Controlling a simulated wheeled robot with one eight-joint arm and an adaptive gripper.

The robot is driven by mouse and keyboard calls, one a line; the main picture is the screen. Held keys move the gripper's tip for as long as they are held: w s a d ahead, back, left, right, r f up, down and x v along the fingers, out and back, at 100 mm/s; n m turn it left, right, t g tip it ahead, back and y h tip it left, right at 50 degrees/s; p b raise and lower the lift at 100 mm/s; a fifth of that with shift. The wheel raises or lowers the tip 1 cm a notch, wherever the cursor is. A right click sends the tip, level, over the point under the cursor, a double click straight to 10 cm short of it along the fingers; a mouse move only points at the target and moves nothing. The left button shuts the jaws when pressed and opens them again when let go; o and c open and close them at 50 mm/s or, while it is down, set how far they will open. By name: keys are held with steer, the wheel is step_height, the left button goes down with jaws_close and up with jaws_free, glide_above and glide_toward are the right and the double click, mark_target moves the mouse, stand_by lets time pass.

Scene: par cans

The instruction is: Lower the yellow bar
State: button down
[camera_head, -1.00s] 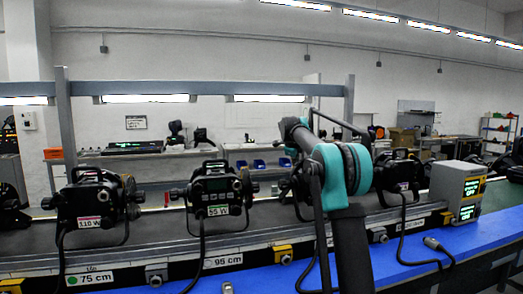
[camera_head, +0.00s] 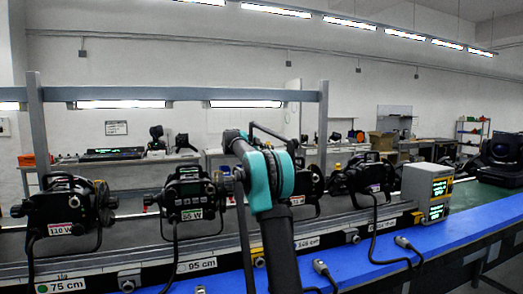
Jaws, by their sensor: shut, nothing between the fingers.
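I cannot make out a yellow bar in the head view. The nearest yellow things are a yellowish box with green displays (camera_head: 427,190) at the right end of the bench and a small yellow fitting (camera_head: 258,262) on the front rail. My teal and dark arm rises from the bottom centre and covers part of the row of lamps. My gripper cannot be made out; the far end of my arm is hidden behind its teal joint.
Several black lamps (camera_head: 190,198) stand in a row on the bench, with cables hanging in front. A blue strip (camera_head: 370,260) runs along the front edge, with black plugs on it. A grey overhead frame (camera_head: 180,92) stands behind. A large black device (camera_head: 500,158) sits at right.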

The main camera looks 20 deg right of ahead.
steer(key=w+d+f, duration=0.3)
steer(key=w+d, duration=0.1)
steer(key=w, duration=0.2)
steer(key=shift+d+f, duration=0.15)
steer(key=shift+d, duration=0.25)
